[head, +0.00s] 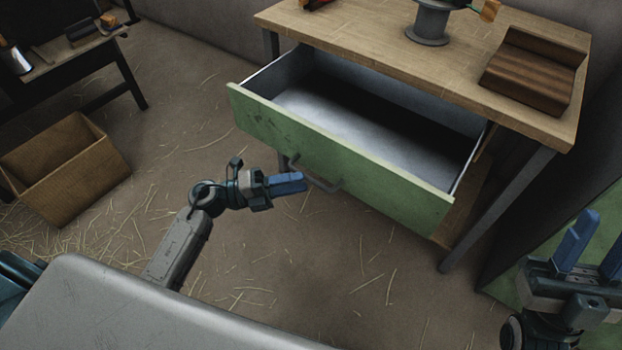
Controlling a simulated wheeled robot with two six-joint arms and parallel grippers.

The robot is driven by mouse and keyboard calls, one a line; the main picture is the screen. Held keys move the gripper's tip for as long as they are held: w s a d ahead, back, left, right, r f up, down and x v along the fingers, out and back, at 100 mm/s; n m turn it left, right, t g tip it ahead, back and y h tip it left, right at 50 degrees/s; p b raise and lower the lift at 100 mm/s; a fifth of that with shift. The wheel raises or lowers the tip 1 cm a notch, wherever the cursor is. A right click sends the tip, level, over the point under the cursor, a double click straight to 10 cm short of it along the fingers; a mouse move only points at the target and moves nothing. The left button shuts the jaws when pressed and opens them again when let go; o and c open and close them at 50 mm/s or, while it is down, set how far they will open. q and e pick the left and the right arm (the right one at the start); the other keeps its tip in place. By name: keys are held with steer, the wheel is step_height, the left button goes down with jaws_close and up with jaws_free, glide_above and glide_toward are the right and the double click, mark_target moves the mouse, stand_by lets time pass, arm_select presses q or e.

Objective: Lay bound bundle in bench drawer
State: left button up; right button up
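The bench drawer (335,165) is pulled out from under the wooden bench top. It has a green front, a grey handle (325,185) and a bare metal inside, with its back part in dark shadow. My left gripper (290,183) is just in front of the drawer front, left of the handle. Its blue fingers point right and overlap in this view, so their gap is unclear. My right gripper (592,245) is at the lower right, with its blue fingers pointing up, apart and empty. I see no bound bundle.
The bench top (375,35) bears a grey spool-like stand (431,22) and a dark brown wooden block (530,72). A cardboard box (68,168) stands on the floor at left, below another table (60,55). Loose straw litters the floor. A green panel (520,262) is at right.

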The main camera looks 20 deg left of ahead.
mark_target(311, 178)
arm_select(q)
steer(key=shift+x, duration=2.05)
jaws_close()
